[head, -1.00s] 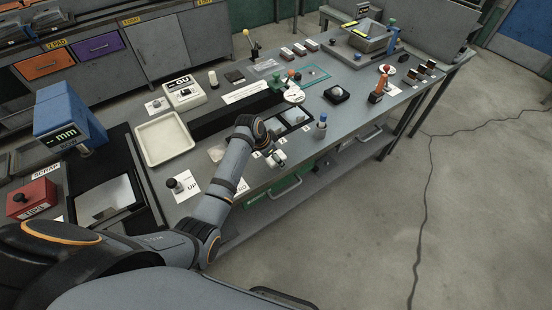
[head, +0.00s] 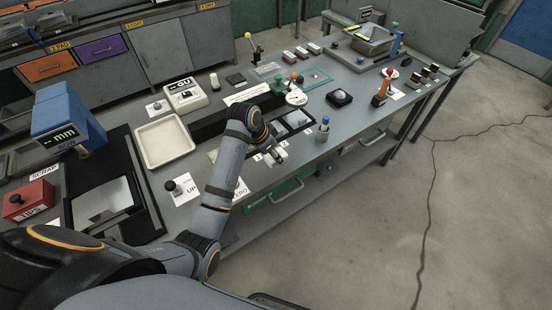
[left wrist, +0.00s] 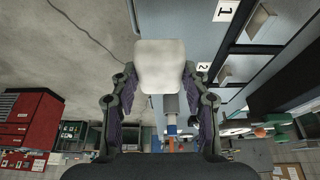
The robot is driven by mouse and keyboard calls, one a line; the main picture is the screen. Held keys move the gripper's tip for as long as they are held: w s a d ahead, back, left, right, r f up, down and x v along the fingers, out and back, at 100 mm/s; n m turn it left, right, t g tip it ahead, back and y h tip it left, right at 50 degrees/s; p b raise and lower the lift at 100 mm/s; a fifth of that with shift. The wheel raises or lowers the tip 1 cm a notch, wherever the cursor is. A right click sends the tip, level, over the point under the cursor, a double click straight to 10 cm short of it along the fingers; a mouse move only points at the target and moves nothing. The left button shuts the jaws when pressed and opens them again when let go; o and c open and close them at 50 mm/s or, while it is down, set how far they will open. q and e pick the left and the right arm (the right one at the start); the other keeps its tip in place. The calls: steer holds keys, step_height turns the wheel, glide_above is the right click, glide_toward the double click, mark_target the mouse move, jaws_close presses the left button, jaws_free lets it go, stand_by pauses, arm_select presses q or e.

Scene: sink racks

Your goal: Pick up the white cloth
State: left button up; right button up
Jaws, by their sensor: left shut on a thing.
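In the left wrist view a white cloth (left wrist: 160,66), looking like a rounded white block, sits between the fingertips of my left gripper (left wrist: 158,88). Both fingers close on its sides, so the gripper is shut on it. In the head view my left gripper (head: 277,153) is small, above the front edge of the grey bench (head: 345,133). The cloth is too small and too covered there to make out clearly. My right gripper is in neither view.
A blue-capped bottle (head: 323,131) stands near the front edge, just right of my gripper. A cream tray (head: 164,141) and a white GU box (head: 186,94) lie left and behind. A red-handled tool (head: 381,90) stands farther right. Open floor lies in front.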

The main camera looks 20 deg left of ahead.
arm_select(q)
steer(key=s+d+r, duration=0.1)
steer(key=s+r, duration=0.5)
steer(key=s, duration=0.4)
steer(key=shift+s+d, duration=0.2)
steer(key=shift+s, duration=0.15)
